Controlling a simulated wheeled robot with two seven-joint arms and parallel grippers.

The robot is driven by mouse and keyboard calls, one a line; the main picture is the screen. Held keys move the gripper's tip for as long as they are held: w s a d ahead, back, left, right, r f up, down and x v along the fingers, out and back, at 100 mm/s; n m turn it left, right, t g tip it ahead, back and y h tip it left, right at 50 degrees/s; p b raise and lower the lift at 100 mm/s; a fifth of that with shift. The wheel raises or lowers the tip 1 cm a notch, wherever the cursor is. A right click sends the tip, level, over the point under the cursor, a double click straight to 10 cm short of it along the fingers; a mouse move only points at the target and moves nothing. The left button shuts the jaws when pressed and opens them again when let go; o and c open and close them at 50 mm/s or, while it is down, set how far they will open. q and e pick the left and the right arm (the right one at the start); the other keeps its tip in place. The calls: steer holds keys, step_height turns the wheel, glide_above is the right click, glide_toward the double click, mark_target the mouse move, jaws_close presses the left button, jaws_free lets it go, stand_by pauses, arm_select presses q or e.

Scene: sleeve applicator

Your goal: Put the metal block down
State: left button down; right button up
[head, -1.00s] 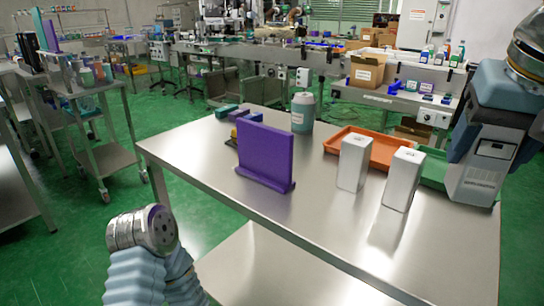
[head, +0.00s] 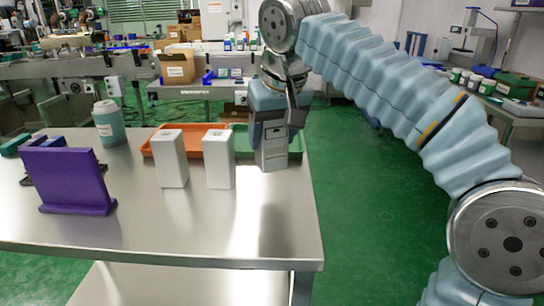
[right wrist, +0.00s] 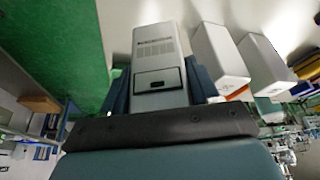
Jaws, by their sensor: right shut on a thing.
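The metal block (head: 273,155) is a light grey upright box held below my right gripper (head: 275,132). It is at the right end of the table (head: 210,228), in front of part of the green tray (head: 243,142). In the right wrist view the block (right wrist: 157,62) shows a dark slotted panel and sits between the two fingers of my right gripper (right wrist: 158,88). The gripper is shut on it. I cannot tell whether its bottom touches the table. My left gripper is not in view.
Two white boxes (head: 171,160) (head: 218,160) stand just left of the block. Behind them is an orange tray (head: 157,146). A purple stand (head: 68,180) and a teal canister (head: 109,124) are further left. The table's front is clear.

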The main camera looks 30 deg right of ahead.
mark_target(273, 154)
steer(key=shift+w+d+f, duration=0.25)
steer(key=shift+w+f, duration=0.15)
steer(key=shift+f, duration=0.2)
steer(key=shift+s+b+x, duration=0.15)
steer(key=shift+b+x, duration=0.1)
steer(key=shift+x, duration=0.85)
steer(key=shift+s+b+x, duration=0.15)
steer(key=shift+b+x, duration=0.1)
steer(key=shift+x, duration=0.85)
steer(key=shift+d+f, duration=0.15)
steer(key=shift+d, duration=0.05)
steer(key=shift+f, duration=0.15)
steer(key=o, duration=1.4)
